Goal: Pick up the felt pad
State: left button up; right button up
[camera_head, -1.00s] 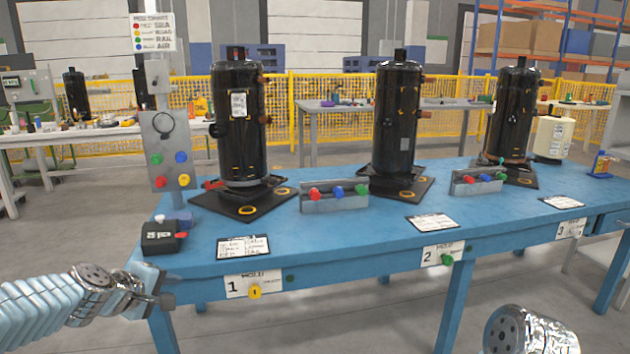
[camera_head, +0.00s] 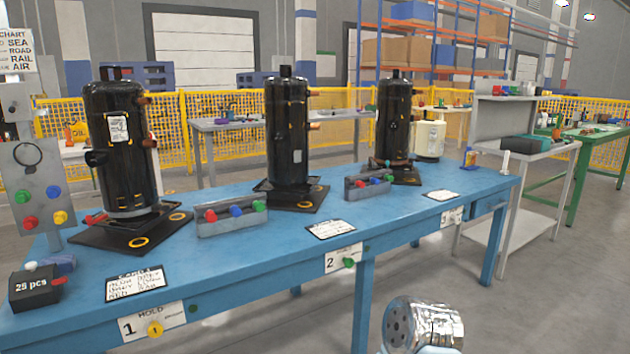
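I cannot make out a felt pad for certain in this view. Three black compressors stand upright on dark base plates on the blue table (camera_head: 250,268): the left one (camera_head: 122,170), the middle one (camera_head: 286,140) and the right one (camera_head: 393,125). A metallic part of my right arm shows at the bottom, in front of the table, but no gripper fingers show there. My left gripper is out of view.
Button trays (camera_head: 232,220) and white cards (camera_head: 136,283) lie along the table. A black box (camera_head: 35,290) marked "25 pcs" sits at the left end. A grey cart (camera_head: 520,146) with a dark green item stands at the right. Floor lies open at lower right.

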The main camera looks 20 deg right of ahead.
aim_at(503, 172)
jog(key=z, duration=1.7)
jog(key=i+l+z, duration=0.3)
jog(key=i, duration=0.75)
jog(key=i+l+z, duration=0.1)
jog(key=i+z, duration=0.25)
jog(key=i, duration=0.7)
